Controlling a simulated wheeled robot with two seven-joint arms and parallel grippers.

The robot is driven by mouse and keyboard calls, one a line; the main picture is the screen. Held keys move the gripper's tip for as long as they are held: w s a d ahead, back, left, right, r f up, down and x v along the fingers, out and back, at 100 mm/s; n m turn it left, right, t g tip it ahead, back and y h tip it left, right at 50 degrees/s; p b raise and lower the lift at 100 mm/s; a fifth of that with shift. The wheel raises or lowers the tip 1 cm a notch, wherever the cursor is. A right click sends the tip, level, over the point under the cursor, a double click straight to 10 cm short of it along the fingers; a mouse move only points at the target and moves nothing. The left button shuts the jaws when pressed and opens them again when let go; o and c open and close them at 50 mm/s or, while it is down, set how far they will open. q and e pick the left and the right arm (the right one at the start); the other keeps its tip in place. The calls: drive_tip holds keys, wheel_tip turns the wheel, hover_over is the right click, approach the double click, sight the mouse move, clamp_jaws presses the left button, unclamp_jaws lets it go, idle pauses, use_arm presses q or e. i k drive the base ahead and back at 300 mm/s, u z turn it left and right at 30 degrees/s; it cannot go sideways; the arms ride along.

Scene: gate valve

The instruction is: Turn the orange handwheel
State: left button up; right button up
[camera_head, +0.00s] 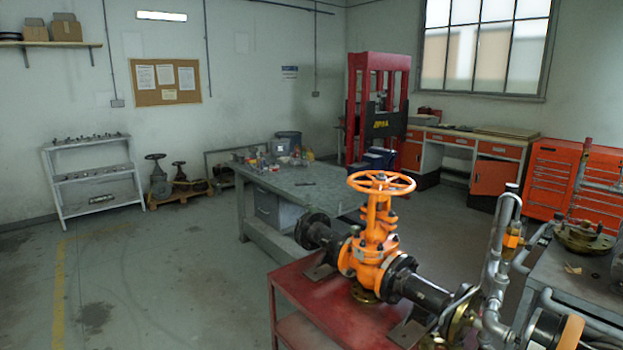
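The orange handwheel (381,183) lies level on top of an orange gate valve (372,255), right of the middle of the head view. It is a spoked ring on an upright stem and yoke. The valve body sits between black flanged pipe ends, with one black flange (312,231) at its left. It is mounted on a red stand (290,293). Nothing touches the handwheel. Neither of my grippers shows in this view.
Grey pipework (497,260) rises close to the valve's right. A grey workbench (300,184) with small items stands behind it, and a red press (378,105) farther back. Orange tool cabinets (553,170) stand at the right. The floor (150,270) at left is clear.

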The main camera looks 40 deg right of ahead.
sight(379, 183)
drive_tip(key=z, duration=0.2)
drive_tip(key=i, duration=1.95)
drive_tip(key=z, duration=1.75)
drive_tip(key=i, duration=1.3)
drive_tip(key=z, duration=1.05)
